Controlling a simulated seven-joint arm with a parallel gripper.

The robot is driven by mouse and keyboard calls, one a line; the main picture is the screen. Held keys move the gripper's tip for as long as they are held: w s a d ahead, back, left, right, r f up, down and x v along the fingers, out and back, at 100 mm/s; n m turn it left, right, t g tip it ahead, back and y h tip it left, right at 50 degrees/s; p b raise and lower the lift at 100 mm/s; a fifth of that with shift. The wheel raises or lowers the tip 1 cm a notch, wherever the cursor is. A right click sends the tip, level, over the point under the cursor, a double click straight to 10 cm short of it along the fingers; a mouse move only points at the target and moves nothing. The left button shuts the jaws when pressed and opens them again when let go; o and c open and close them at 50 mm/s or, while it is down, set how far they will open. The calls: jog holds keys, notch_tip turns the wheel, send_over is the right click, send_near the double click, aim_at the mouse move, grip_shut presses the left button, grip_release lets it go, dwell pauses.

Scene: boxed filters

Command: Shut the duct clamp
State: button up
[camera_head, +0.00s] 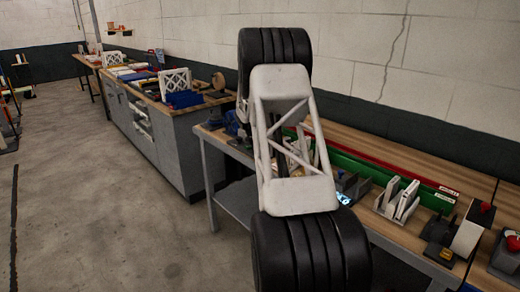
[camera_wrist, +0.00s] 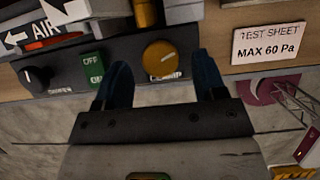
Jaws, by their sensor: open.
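In the wrist view, a yellow knob (camera_wrist: 160,58) sits on a dark control panel (camera_wrist: 62,76); the label below it, partly legible, seems to read CLAMP. My gripper (camera_wrist: 161,66) is open and empty, its two dark blue fingers on either side of the knob in the picture. I cannot tell whether they touch it or how far off they are. A small orange-brown part (camera_wrist: 146,12) shows above the knob, cut by the top edge. The duct clamp cannot be clearly made out. In the head view my arm hides my gripper and the panel.
The panel also carries a black damper knob (camera_wrist: 37,77) and a green OFF/ON switch (camera_wrist: 94,68), close to the left finger. A test sheet sign (camera_wrist: 268,41) reads MAX 60 Pa. In the head view, a long green item (camera_head: 386,174) lies on the bench.

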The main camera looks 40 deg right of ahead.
jog(key=shift+d+f, duration=0.25)
jog(key=shift+f, duration=0.35)
jog(key=c, duration=0.9)
jog(key=shift+m, duration=0.3)
jog(key=shift+w+m+g, duration=0.1)
jog(key=shift+m+g, duration=0.8)
jog(key=shift+m, duration=1.2)
jog(key=o, duration=0.9)
jog(key=shift+r, duration=0.1)
